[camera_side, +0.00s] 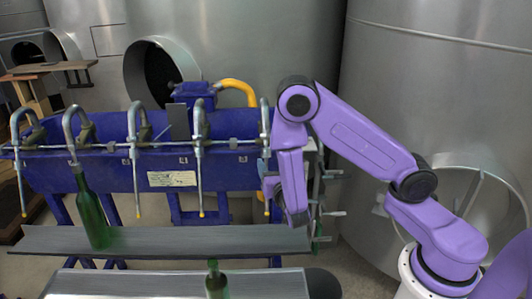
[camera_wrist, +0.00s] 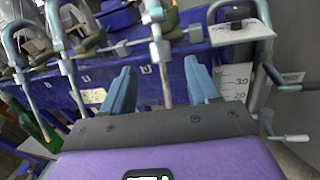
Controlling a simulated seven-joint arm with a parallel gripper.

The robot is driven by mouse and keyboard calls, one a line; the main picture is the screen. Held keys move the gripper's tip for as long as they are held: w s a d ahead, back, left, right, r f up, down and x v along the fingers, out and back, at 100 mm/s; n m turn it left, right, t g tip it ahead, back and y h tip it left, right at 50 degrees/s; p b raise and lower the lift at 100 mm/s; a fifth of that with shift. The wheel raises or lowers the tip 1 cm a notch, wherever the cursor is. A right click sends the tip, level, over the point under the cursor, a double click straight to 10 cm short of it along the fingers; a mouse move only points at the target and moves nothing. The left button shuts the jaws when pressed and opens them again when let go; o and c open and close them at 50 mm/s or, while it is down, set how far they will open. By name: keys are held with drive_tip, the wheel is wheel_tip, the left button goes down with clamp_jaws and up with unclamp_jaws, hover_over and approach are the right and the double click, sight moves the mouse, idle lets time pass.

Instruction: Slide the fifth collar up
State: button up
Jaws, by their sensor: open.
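The fifth spout (camera_side: 265,128) is the rightmost on the blue filling machine. In the wrist view its thin tube (camera_wrist: 165,88) hangs between my fingers, and a wider metal collar (camera_wrist: 160,50) sits on it above the fingertips. My gripper (camera_wrist: 160,82) is open, one blue finger on each side of the tube, with gaps showing on both sides. In the side view my gripper (camera_side: 272,188) is at the fifth spout and partly hides its lower end.
Several similar spouts stand to the left, the fourth (camera_side: 200,135) nearest. A green bottle (camera_side: 90,212) stands tilted under the second spout on the grey shelf (camera_side: 170,239); another bottle (camera_side: 216,282) is in front. A white scale plate (camera_wrist: 236,80) and handles (camera_wrist: 290,138) are close on the right.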

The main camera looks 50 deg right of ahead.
sight(267, 155)
drive_tip(key=x, duration=0.8)
